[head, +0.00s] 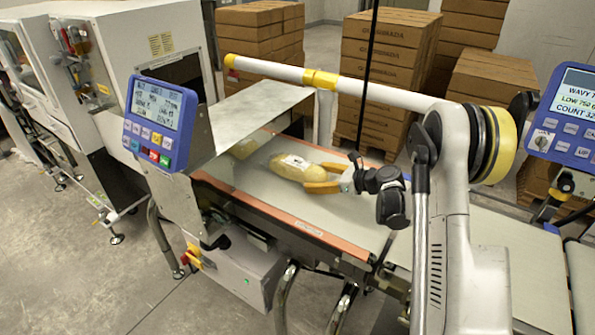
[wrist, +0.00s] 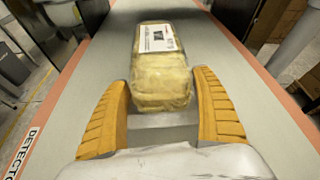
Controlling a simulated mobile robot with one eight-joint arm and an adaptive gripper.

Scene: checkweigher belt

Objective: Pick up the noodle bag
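The noodle bag (head: 295,167) is a yellow pack with a white label, lying on the checkweigher belt (head: 340,215). It also shows in the wrist view (wrist: 161,72), straight ahead, its near end between the tips of my gripper's fingers. My gripper (head: 328,177) has two orange fingers spread wide at the near end of the bag. In the wrist view the gripper (wrist: 165,98) shows a gap between each finger and the bag.
Orange rails (head: 290,222) edge the belt. Stacked cardboard boxes (head: 390,50) stand behind. The belt's near part is clear.

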